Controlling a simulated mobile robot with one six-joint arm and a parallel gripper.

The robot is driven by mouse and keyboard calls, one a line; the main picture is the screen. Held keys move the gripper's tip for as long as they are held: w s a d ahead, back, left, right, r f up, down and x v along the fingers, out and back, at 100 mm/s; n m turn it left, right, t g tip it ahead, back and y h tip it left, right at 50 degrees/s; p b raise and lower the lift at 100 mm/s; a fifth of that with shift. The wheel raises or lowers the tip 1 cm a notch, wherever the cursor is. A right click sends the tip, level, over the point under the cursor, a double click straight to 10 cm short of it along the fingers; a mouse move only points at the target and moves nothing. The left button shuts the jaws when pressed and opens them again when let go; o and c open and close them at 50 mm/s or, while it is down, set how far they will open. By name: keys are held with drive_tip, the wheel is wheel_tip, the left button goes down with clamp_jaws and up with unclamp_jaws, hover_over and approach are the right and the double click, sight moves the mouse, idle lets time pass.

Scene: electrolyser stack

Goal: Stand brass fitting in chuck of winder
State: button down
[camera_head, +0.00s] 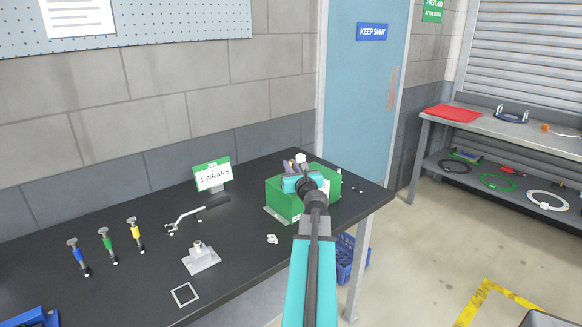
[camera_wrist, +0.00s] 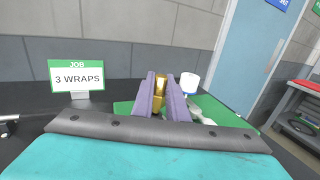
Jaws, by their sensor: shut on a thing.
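My gripper (camera_head: 293,167) is over the green box at the right end of the bench. Its two purple fingers also show in the wrist view (camera_wrist: 162,92). They are shut on the brass fitting (camera_wrist: 160,80), a gold piece that stands up between them. The fitting's lower part is hidden by the fingers and wrist. A grey block with a short upright holder (camera_head: 200,255), which looks like the winder's chuck, stands at the front middle of the bench. It lies left of my gripper and apart from it. No fitting can be made out in it.
The green box (camera_head: 322,198) is under my gripper, with a white roll (camera_wrist: 190,82) beside the fingers. A cranked rod (camera_head: 190,217) and a "3 WRAPS" sign (camera_head: 213,175) are behind the holder. A square outline (camera_head: 185,294) marks the front.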

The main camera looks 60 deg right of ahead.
drive_tip(key=shift+f+b, duration=0.65)
drive_tip(key=shift+f, duration=0.15)
drive_tip(key=c, duration=1.7)
unclamp_jaws()
drive_tip(key=shift+o, duration=0.2)
drive_tip(key=shift+s+a, duration=0.1)
drive_tip(key=shift+a, duration=0.05)
drive_tip(key=shift+b+v, duration=0.4)
drive_tip(key=shift+v, duration=2.1)
drive_tip(key=shift+s+a+f, duration=0.1)
drive_tip(key=shift+s+a, duration=0.05)
drive_tip(key=shift+b, duration=0.9)
drive_tip(key=b, duration=0.4)
drive_tip(key=shift+s+a, duration=0.3)
drive_tip(key=shift+s, duration=0.05)
